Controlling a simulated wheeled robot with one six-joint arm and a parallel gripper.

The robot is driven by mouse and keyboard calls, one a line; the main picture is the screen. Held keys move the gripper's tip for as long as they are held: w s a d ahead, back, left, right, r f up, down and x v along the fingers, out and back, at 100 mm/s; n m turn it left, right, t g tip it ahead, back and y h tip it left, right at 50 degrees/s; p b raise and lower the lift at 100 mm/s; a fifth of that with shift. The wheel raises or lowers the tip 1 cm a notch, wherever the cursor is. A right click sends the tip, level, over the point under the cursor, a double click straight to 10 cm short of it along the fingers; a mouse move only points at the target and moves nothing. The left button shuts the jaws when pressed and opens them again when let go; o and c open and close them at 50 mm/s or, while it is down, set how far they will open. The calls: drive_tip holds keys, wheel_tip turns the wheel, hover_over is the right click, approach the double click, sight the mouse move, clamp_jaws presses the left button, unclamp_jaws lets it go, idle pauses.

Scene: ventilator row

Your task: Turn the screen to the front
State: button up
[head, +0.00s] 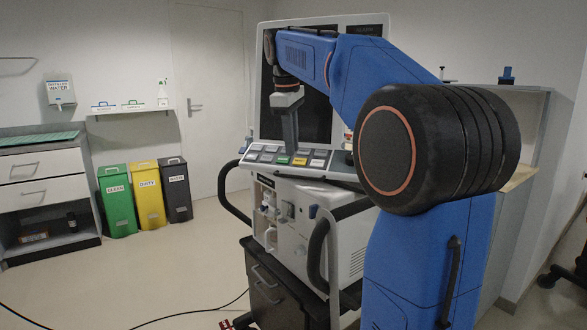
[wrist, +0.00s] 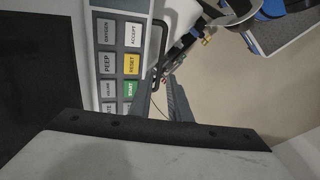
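The screen (head: 316,120) is a large dark panel in a pale frame, upright on top of the ventilator (head: 340,245). It faces roughly toward the head camera, and my arm hides much of its upper and right part. My gripper (head: 291,152) points down in front of the screen, just above the key panel (head: 255,157). Contact with the screen or keys cannot be made out. In the wrist view my gripper's dark fingers (wrist: 163,88) reach past the labelled keys (wrist: 131,64). A dark surface, seemingly the screen (wrist: 35,70), fills the left.
Black handles (head: 318,250) stick out from the ventilator's front. Green, yellow and dark bins (head: 150,195) stand at the back left beside a drawer cabinet (head: 45,180). Cables (head: 190,316) lie on the floor. The floor left of the ventilator is otherwise clear.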

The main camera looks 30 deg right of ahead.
sight(308, 159)
wheel_tip(308, 159, down, 8)
drive_tip(key=w+d, duration=0.1)
drive_tip(key=shift+r, duration=0.1)
drive_tip(key=shift+c, duration=0.3)
clamp_jaws()
